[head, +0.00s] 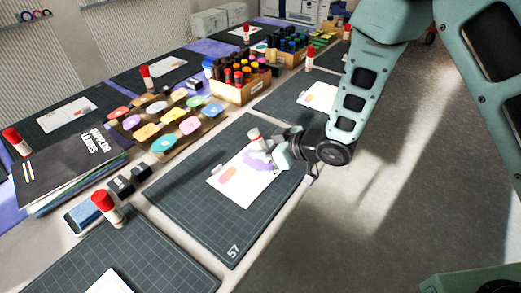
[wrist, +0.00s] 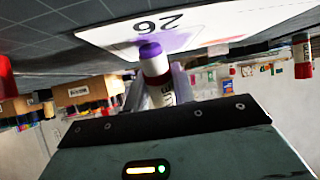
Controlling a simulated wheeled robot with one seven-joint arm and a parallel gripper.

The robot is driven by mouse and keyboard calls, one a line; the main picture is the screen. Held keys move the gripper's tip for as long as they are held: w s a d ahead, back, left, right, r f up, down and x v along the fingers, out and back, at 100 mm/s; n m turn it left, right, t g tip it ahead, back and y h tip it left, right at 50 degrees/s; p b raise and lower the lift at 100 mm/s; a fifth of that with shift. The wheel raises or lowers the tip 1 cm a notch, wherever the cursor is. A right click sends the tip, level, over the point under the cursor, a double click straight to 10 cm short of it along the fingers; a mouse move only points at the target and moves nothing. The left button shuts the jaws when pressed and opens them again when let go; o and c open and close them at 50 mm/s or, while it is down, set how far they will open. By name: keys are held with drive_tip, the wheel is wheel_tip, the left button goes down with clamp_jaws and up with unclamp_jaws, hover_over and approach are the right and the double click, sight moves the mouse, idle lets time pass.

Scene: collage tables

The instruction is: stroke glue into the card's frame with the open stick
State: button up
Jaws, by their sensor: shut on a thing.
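The card (head: 232,190) lies on a dark cutting mat (head: 208,222) in the middle of the head view, with an orange patch and a purple glue smear (head: 257,160). It also shows in the wrist view (wrist: 105,37), marked 26, with purple spread behind the stick's tip. My gripper (wrist: 160,88) is shut on the white glue stick (wrist: 157,68), whose bare purple end points at the card. In the head view my gripper (head: 283,155) is low over the card's far right part, beside the smear. I cannot tell whether the tip touches. The card's frame is partly hidden.
Left of the mat stand a red-capped glue stick (head: 106,208), black blocks (head: 121,186) and a tray of coloured pads (head: 148,131). A wooden box of markers (head: 239,92) stands behind. The floor (head: 370,205) right of the table is clear.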

drive_tip(key=shift+w+d, duration=0.35)
drive_tip(key=shift+w, duration=0.3)
drive_tip(key=shift+w+a, duration=0.95)
drive_tip(key=shift+a, duration=0.3)
drive_tip(key=shift+w+a, duration=0.95)
drive_tip(key=shift+a, duration=0.3)
wheel_tip(320, 180, up, 7)
drive_tip(key=p, duration=0.5)
